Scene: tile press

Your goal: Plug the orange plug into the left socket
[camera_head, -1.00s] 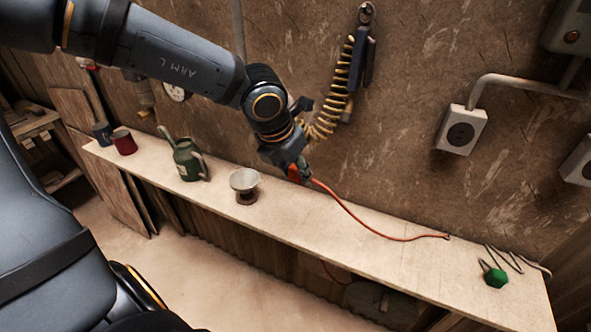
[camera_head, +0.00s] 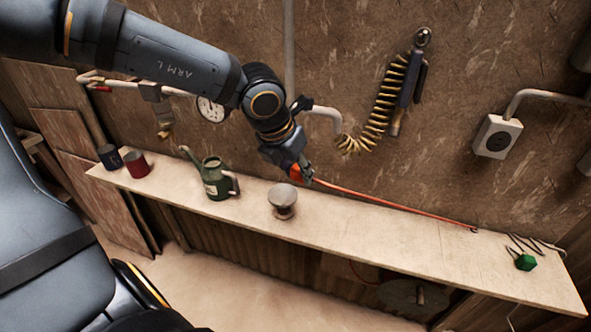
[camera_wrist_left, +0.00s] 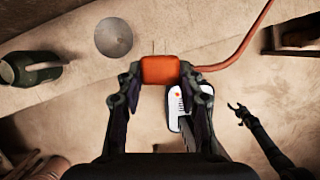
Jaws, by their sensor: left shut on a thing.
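My left gripper (camera_head: 304,174) is shut on the orange plug (camera_head: 296,171), above the back edge of the shelf near the wall. In the left wrist view the plug (camera_wrist_left: 160,70) sits between both fingertips (camera_wrist_left: 160,76), with two thin prongs pointing away from the gripper. Its orange cord (camera_head: 400,206) runs right to the back of the shelf. The left socket (camera_head: 497,138), a pale box with a dark round face, is on the wall well to the right of the plug, apart from it. My right gripper (camera_wrist_left: 237,113) shows small and dark in the left wrist view; its opening is unclear.
A yellow coiled hose (camera_head: 380,115) hangs on the wall between gripper and socket.

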